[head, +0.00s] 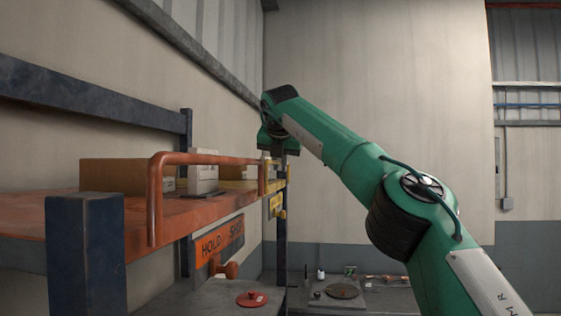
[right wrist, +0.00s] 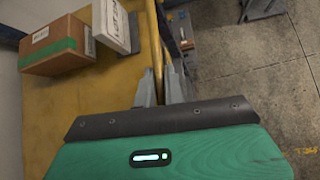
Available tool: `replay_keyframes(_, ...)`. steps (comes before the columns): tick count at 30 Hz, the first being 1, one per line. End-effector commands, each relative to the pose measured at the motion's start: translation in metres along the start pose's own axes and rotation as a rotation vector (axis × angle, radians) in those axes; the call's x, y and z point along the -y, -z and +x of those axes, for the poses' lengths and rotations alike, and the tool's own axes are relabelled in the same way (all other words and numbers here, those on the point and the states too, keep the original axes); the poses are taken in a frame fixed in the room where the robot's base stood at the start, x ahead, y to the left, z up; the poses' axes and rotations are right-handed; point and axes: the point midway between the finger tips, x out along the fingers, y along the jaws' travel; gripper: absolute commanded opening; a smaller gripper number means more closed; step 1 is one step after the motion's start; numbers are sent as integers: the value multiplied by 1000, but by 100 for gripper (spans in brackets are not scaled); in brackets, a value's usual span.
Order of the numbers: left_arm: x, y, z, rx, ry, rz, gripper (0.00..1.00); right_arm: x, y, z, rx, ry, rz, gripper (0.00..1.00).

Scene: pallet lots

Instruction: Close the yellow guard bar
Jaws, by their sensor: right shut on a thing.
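The yellow guard bar (right wrist: 157,46) runs along the edge of a yellow shelf deck (right wrist: 105,82) in the right wrist view. My right gripper (right wrist: 162,82) has its two grey fingers on either side of the bar and is shut on it. In the head view my right gripper (head: 279,150) is at the far end of the shelving, where small yellow parts (head: 276,202) show beside the post. Most of the yellow bar is hidden or too small there. My left gripper is not in view.
An orange guard bar (head: 155,200) stands on the nearer orange shelf (head: 140,216). A brown box (right wrist: 56,46) and a white box (right wrist: 111,26) lie on the yellow deck. A low bench (head: 365,299) stands behind. Concrete floor (right wrist: 250,65) is open right of the deck.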

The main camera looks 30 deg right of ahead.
Motion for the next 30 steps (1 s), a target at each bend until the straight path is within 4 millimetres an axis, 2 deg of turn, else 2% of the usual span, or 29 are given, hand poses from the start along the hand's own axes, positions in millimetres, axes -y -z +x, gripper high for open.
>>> replay_keyframes(1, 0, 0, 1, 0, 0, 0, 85, -1, 6, 5, -12, 6, -7, 0)
replay_keyframes(8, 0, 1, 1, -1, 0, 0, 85, -1, 6, 6, -14, 6, -7, 0)
replay_keyframes(9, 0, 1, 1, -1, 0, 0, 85, -1, 6, 6, -14, 6, -7, 16)
replay_keyframes(10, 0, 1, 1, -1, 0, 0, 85, -1, 6, 6, -13, 6, -6, 20)
replay_keyframes(20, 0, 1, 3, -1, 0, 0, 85, 0, 3, 0, -6, 2, -2, 20)
replay_keyframes(25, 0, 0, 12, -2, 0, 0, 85, -1, 4, -23, -3, 0, -3, 20)
replay_keyframes(30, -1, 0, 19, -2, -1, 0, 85, -2, 4, -64, -3, 0, -3, 20)
